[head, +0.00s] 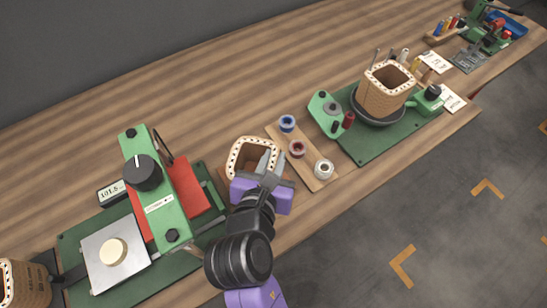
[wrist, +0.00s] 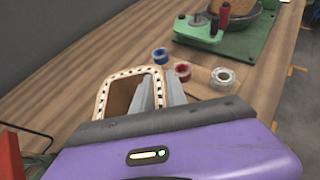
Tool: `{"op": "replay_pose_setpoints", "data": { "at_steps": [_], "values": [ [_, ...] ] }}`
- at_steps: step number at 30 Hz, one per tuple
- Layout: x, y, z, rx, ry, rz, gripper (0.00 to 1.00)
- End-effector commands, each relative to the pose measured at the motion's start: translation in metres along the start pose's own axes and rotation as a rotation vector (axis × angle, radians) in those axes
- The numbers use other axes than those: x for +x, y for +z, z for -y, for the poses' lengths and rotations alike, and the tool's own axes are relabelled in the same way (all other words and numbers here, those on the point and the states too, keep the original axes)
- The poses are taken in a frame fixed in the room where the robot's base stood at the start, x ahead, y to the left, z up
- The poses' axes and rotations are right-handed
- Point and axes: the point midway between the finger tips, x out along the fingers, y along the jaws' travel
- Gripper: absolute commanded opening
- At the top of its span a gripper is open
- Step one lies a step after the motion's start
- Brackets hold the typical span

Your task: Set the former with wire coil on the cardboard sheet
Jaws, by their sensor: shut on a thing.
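A tan, square-mouthed former (head: 237,157) with dark dots around its pale rim is at my gripper (head: 272,163). My gripper is shut on its right wall, with one finger inside the mouth and one outside. The wrist view shows the same former (wrist: 113,91) between and left of the fingers (wrist: 159,94). A brown flat edge (head: 223,178), perhaps the cardboard sheet, shows beside and under the former. My gripper hides much of it, and I cannot tell whether the former touches it. The wire winding is not clearly visible.
Left is a green press (head: 160,205) with a red pad. Right is a wooden strip (head: 307,168) with several spools, close to the former. Beyond it, another former (head: 385,90) stands on a green-based stand. A further former (head: 22,283) is at the lower left.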

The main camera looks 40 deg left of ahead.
Motion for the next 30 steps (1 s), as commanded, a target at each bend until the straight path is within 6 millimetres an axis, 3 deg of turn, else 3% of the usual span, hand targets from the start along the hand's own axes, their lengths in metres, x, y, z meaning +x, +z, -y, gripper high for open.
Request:
{"op": "replay_pose_setpoints", "data": {
  "at_steps": [2, 3, 6, 19, 23, 30],
  "values": [
    [0.0, 0.001, 0.0, 0.001, 0.001, 0.004, 0.0],
    [0.001, -0.002, 0.0, -0.001, 0.0, 0.0, 0.2],
    [0.001, -0.002, 0.0, 0.0, 0.0, 0.0, 0.4],
    [-0.005, 0.001, 0.0, 0.0, 0.001, 0.0, 0.4],
    [-0.024, 0.0, -0.001, 0.0, 0.002, 0.0, 0.4],
    [-0.074, 0.001, -0.001, 0.0, 0.002, 0.0, 0.4]
  ]
}}
